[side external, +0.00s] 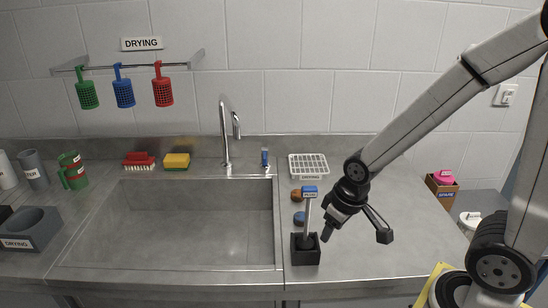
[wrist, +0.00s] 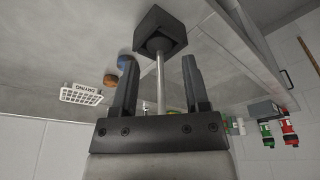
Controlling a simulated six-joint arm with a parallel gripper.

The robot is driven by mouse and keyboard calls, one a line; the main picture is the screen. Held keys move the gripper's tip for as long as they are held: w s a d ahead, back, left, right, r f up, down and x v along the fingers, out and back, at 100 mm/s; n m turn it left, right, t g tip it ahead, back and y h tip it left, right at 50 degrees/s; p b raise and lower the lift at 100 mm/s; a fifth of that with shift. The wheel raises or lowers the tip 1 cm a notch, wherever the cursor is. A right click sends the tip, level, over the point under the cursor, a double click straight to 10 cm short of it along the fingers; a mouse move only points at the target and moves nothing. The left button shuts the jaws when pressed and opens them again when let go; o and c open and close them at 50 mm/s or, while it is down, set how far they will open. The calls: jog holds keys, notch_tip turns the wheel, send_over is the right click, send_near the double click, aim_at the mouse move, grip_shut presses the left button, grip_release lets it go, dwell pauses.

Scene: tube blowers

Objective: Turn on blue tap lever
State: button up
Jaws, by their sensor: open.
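The blue tap lever (side external: 265,157) stands upright on the counter behind the sink's right back corner, right of the tall curved metal tap (side external: 228,130). My gripper (side external: 327,233) points down at the right side of the counter, well in front and to the right of the lever and apart from it. In the wrist view my gripper (wrist: 159,62) has its two fingers spread, with a thin pale rod showing between them. I cannot tell whether the rod is inside the jaws or beyond them. The lever is not recognisable in the wrist view.
A black square holder (side external: 306,256) with an upright blue-topped tool (side external: 309,192) stands just left of my gripper. A white drying rack (side external: 308,168) and small brown and blue round items lie behind it. The sink (side external: 190,225) is empty. A sponge (side external: 176,160) lies behind it.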

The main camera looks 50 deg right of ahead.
jog(key=shift+c, duration=0.2)
jog(key=shift+d, duration=0.15)
jog(key=c, duration=0.7)
jog(key=shift+w+d, duration=0.2)
jog(key=shift+d, duration=0.1)
grip_shut()
jog(key=w+d+r+m+t, duration=0.1)
jog(key=w+d+m, duration=0.3)
jog(key=w+d, duration=0.7)
jog(key=w+d+r+m+t, duration=0.2)
jog(key=w+d+m+t, duration=0.1)
jog(key=w+d, duration=0.8)
jog(key=w, duration=0.5)
jog(key=shift+m+t+y, duration=0.4)
